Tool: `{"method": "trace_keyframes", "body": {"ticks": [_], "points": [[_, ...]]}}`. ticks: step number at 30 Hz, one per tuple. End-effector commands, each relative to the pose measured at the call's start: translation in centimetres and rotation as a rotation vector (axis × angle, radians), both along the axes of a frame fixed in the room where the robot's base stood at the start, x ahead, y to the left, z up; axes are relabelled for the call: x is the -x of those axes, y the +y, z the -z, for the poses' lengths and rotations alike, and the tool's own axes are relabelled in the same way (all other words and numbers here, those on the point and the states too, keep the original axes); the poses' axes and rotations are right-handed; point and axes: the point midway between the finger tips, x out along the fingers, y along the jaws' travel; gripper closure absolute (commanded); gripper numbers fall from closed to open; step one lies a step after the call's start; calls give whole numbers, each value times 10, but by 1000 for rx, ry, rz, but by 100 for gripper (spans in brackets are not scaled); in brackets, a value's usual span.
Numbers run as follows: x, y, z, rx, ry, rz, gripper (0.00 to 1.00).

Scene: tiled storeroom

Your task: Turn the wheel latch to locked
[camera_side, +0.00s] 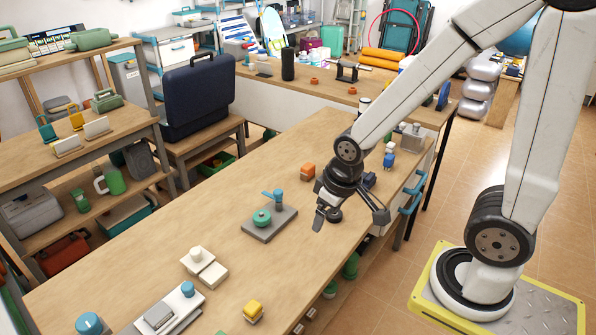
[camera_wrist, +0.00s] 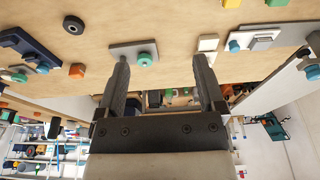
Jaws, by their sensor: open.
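The likely wheel latch is a small grey plate (camera_side: 284,222) carrying a round green wheel (camera_side: 262,217) and a blue post with a short blue arm (camera_side: 276,196). It lies flat on the wooden bench, left of my gripper (camera_side: 350,217). My gripper is open, with its fingers spread and nothing between them, apart from the latch. In the wrist view, the green wheel (camera_wrist: 145,60) and grey plate (camera_wrist: 122,49) show beyond my gripper (camera_wrist: 162,62), nearer its left finger. That finger overlaps part of the plate. I cannot read any locked mark.
Bare bench surrounds the latch. A dark blue case (camera_side: 200,98) stands behind, left.

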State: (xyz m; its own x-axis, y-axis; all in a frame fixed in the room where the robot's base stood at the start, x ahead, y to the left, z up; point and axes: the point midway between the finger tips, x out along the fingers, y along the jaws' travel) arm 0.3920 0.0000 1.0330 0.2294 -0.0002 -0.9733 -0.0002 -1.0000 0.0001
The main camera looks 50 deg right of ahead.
Motion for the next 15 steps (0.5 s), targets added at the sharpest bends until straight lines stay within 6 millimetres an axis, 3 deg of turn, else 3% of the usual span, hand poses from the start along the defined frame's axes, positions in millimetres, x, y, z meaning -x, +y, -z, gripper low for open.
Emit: {"method": "trace_keyframes", "body": {"ticks": [8,15], "points": [[-18,-5,1,4,0,49,19],[-66,-23,8,15,-4,193,19]]}}
